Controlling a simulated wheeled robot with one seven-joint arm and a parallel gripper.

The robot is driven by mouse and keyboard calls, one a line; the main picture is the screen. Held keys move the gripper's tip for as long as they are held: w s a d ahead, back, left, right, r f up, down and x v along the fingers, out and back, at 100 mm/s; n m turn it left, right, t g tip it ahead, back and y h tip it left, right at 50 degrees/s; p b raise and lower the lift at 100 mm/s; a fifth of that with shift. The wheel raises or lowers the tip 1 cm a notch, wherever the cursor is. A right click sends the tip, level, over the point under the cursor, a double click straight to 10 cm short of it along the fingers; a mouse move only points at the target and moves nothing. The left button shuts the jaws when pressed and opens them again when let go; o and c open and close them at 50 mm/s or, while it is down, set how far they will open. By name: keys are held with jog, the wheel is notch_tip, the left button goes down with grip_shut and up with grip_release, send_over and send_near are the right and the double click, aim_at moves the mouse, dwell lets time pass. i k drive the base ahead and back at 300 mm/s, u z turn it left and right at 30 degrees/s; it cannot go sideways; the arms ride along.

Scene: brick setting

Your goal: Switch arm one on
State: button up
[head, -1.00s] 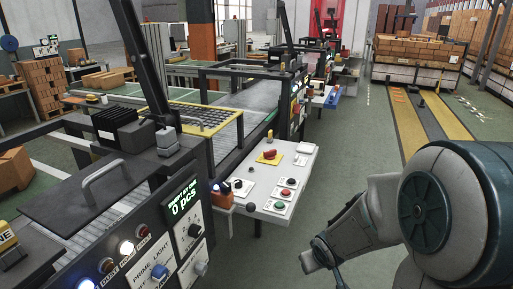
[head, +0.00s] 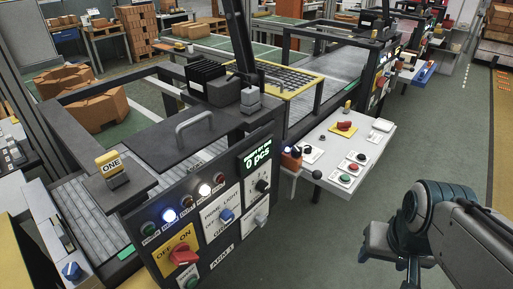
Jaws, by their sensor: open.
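The near machine's front panel (head: 235,228) carries the label ARM 1. At its lower left, a red rotary knob (head: 184,255) sits on a yellow plate (head: 165,262) marked OFF and ON. I cannot tell which mark the knob points at. A yellow sign reading ONE (head: 110,164) stands on the machine's left corner. My gripper (head: 373,274) is at the lower right, small and partly obscured by its angle. It looks open and empty, well to the right of the red knob and apart from the panel.
A white side table (head: 335,185) with buttons juts out between the panel and my arm. The green floor (head: 300,245) in front is clear.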

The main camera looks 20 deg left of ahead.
aim_at(181, 254)
jog(key=u, duration=0.4)
jog(key=k, duration=1.25)
jog(key=u, duration=0.1)
jog(key=i, duration=0.75)
jog(key=u, duration=0.5)
